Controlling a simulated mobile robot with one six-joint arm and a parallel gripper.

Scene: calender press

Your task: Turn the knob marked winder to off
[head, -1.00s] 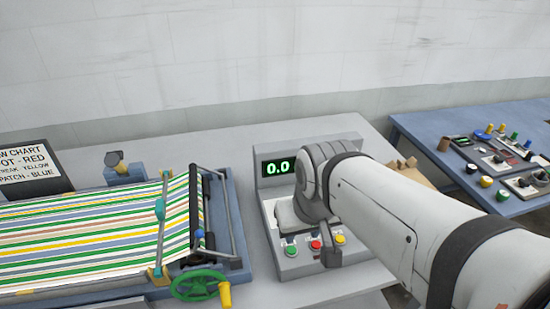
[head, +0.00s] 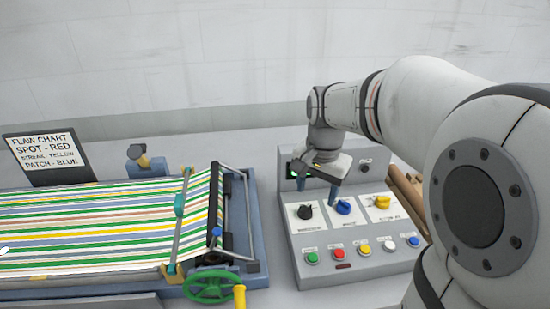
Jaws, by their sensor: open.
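The grey control box (head: 295,255) stands on the table right of centre. Its sloped face has a black knob (head: 305,212), a blue knob (head: 343,207) and a yellow knob (head: 382,202), each on a white plate. The lettering under them is too small to read surely; the middle plate, under the blue knob, may say winder. My gripper (head: 317,188) is open and empty, pointing down above the black and blue knobs. One finger hangs close above the blue knob; I cannot tell whether it touches. The gripper hides most of the display.
Several coloured buttons (head: 364,250) line the box's front. Left of it is a striped web machine (head: 90,235) with a green handwheel (head: 211,286) and a flaw chart sign (head: 45,155). Brown rolls (head: 408,195) lie behind at right. My arm covers the right side.

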